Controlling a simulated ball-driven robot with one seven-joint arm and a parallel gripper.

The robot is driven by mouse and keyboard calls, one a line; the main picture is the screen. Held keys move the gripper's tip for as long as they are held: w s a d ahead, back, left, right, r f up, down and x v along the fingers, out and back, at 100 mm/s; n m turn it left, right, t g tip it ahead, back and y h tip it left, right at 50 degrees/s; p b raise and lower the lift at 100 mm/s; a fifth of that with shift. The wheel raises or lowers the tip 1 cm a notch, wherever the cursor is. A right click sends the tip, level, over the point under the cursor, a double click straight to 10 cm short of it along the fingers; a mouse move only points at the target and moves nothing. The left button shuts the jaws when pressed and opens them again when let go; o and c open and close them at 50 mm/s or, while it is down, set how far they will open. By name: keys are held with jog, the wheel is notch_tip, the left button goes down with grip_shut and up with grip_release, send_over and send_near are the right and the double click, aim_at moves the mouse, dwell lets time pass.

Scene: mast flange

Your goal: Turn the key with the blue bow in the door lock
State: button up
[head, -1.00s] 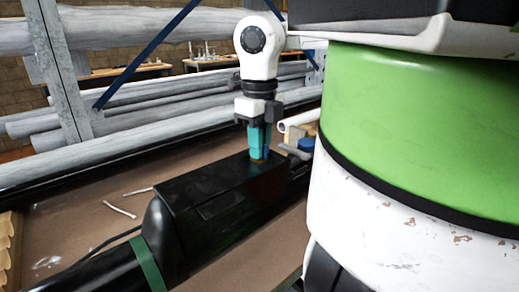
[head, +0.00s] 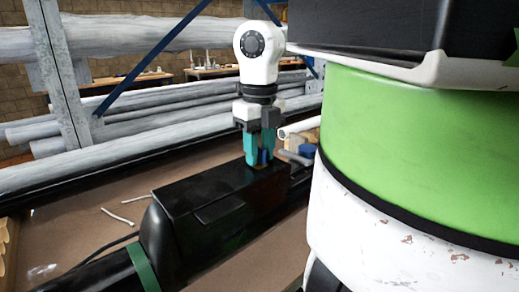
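My gripper (head: 260,155) points down in the head view, over the far right end of the top of a long black housing (head: 175,198). Its two teal fingers stand apart with a dark gap between them. A small blue piece, which looks like the key's blue bow (head: 262,157), shows low between the fingertips. The fingers flank it, and I see no clear grip on it. The key's shaft and the lock's opening are hidden or too small to make out.
The black housing lies on a brown bench top (head: 75,228). A white pipe end (head: 290,131) and a blue round object (head: 307,150) are just right of the gripper. Grey pipes on a rack (head: 150,140) stand behind. A white twig-like scrap (head: 118,217) lies on the bench.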

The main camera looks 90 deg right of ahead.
jog(key=shift+o, duration=0.2)
jog(key=shift+r, duration=0.15)
jog(key=shift+r+p, duration=2.25)
jog(key=shift+r, duration=0.65)
jog(key=shift+r, duration=0.1)
